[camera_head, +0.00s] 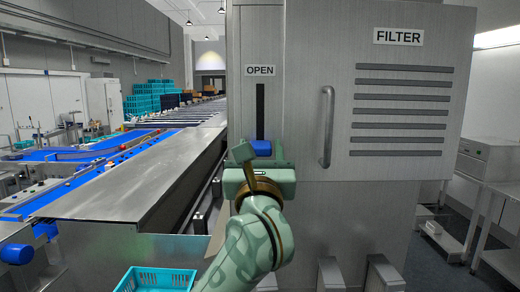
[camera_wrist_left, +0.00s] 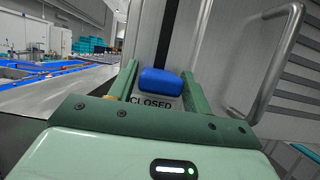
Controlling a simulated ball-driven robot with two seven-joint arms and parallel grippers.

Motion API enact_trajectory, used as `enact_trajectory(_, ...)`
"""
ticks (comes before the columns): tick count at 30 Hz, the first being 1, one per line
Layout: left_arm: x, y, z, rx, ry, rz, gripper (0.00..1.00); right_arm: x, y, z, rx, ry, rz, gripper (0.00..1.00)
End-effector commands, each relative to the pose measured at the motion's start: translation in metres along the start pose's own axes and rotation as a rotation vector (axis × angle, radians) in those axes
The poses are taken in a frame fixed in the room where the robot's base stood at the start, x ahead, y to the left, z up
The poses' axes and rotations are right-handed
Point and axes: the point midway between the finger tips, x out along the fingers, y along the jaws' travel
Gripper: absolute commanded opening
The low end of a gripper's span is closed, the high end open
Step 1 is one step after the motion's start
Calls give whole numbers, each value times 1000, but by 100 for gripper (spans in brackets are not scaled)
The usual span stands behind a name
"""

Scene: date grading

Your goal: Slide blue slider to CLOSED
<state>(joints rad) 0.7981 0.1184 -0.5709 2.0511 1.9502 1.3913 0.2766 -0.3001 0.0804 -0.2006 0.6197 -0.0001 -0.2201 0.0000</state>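The blue slider (camera_head: 261,147) sits at the lower end of a dark vertical slot (camera_head: 260,112) in the steel cabinet front. An OPEN label (camera_head: 260,70) is above the slot. In the left wrist view the slider (camera_wrist_left: 160,82) lies between the fingertips of my left gripper (camera_wrist_left: 160,76), just above a CLOSED label (camera_wrist_left: 151,104). My left gripper (camera_head: 260,163) is open, with one finger on each side of the slider. Whether either finger touches it cannot be told. My right gripper is not in view.
A vertical door handle (camera_head: 327,126) stands right of the slot, beside the vented FILTER panel (camera_head: 402,110). A steel conveyor cover (camera_head: 135,185) runs along the left. A teal crate (camera_head: 155,280) is at the bottom, left of my arm.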

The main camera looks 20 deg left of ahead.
Motion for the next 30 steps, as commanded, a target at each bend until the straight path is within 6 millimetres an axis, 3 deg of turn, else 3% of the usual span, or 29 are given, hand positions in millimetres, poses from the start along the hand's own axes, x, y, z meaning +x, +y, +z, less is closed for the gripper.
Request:
enact_trajectory(5,-3,0,1,-1,-3,0,49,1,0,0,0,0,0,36)
enact_trajectory(8,-15,-1,0,-2,-3,-2,49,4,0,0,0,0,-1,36)
enact_trajectory(21,-127,0,-3,-4,1,-3,49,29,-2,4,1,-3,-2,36)
enact_trajectory(25,-149,0,-2,-2,1,-1,49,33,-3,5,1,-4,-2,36)
enact_trajectory(30,-162,0,-1,-1,1,0,49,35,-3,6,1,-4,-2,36)
